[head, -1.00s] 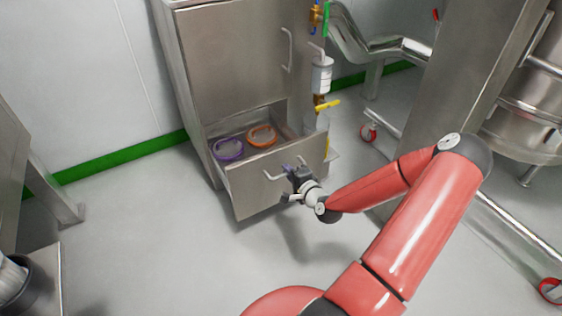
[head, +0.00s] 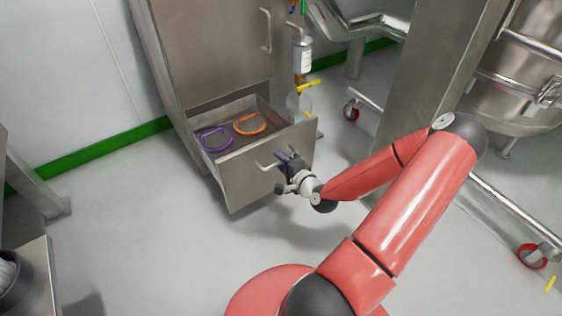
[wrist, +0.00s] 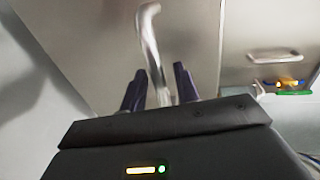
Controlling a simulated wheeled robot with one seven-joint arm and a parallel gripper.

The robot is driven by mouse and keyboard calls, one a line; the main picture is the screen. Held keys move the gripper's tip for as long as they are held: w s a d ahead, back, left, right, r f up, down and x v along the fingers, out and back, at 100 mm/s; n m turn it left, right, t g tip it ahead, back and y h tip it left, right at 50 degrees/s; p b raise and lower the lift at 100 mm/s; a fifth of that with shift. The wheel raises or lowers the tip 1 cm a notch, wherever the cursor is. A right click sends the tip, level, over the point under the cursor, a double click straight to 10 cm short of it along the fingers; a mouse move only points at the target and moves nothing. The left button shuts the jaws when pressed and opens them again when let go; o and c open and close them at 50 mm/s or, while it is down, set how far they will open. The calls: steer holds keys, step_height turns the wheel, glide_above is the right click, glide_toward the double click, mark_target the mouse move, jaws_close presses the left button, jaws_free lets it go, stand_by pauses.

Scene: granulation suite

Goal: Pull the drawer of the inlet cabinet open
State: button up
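The inlet cabinet (head: 205,50) is a tall steel unit at the upper middle of the head view. Its lower drawer (head: 235,180) stands well out from the body, its inside visible. A purple ring-shaped item (head: 215,139) and an orange one (head: 250,123) lie in it. The drawer's bar handle (head: 267,165) is on its front, and shows in the wrist view (wrist: 150,45). My gripper (head: 284,160) is at the handle; in the wrist view its dark fingers (wrist: 160,88) lie on either side of the bar, closed around it. Finger contact is partly hidden.
The cabinet's upper door (head: 210,45) is shut, with its own handle (head: 265,30). A bottle and yellow-handled valve (head: 308,85) hang at the cabinet's right side. A steel wheeled frame (head: 420,85) stands to the right. The floor (head: 140,220) before the drawer is clear.

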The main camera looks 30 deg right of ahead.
steer(key=shift+s, duration=0.1)
steer(key=v, duration=0.7)
steer(key=shift+s+p, duration=0.35)
steer(key=shift+p, duration=0.05)
